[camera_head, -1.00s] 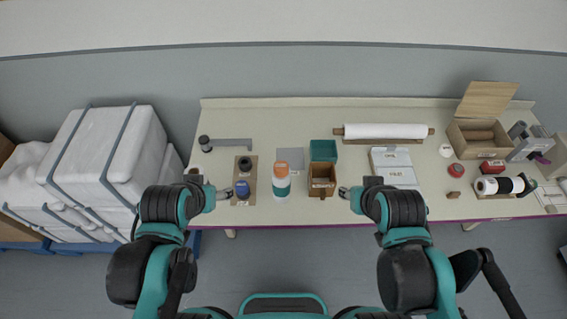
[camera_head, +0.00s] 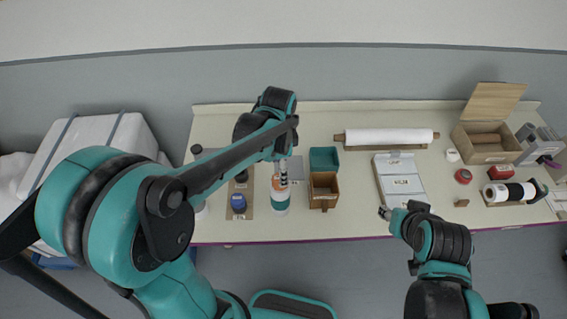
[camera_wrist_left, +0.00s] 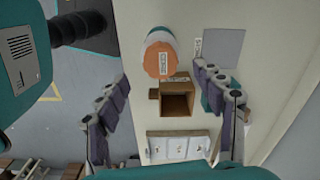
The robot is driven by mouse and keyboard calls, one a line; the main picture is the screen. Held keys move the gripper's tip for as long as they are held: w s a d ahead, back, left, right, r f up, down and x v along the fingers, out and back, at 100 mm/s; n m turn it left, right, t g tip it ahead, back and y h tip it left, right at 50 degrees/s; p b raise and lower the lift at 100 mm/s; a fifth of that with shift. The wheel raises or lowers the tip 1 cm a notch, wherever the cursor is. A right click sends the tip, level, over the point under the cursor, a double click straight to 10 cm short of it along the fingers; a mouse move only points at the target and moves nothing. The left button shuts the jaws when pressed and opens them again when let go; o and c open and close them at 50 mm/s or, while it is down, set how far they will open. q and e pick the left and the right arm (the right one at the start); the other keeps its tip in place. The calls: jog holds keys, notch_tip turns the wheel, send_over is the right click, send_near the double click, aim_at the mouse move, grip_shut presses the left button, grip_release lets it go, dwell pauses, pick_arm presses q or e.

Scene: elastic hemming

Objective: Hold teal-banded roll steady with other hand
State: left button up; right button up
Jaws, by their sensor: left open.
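The teal-banded roll (camera_head: 281,198) stands upright on the table in the head view, with an orange top, a white middle and a teal band. In the left wrist view its orange top (camera_wrist_left: 160,55) shows just beyond the open fingers. My left gripper (camera_wrist_left: 158,78) is open and empty, with its two fingers spread wide.
An open wooden box (camera_head: 323,190) stands right of the roll, with a teal box (camera_head: 323,157) behind it. A blue spool (camera_head: 238,203) stands to the left. A white tray (camera_head: 400,180) and a long white roll (camera_head: 390,136) lie further right.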

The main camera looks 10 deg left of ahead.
pick_arm(q)
notch_tip(320, 180, down, 5)
jog(key=shift+f+b, duration=0.15)
jog(key=shift+b, duration=0.3)
jog(key=shift+f, duration=0.45)
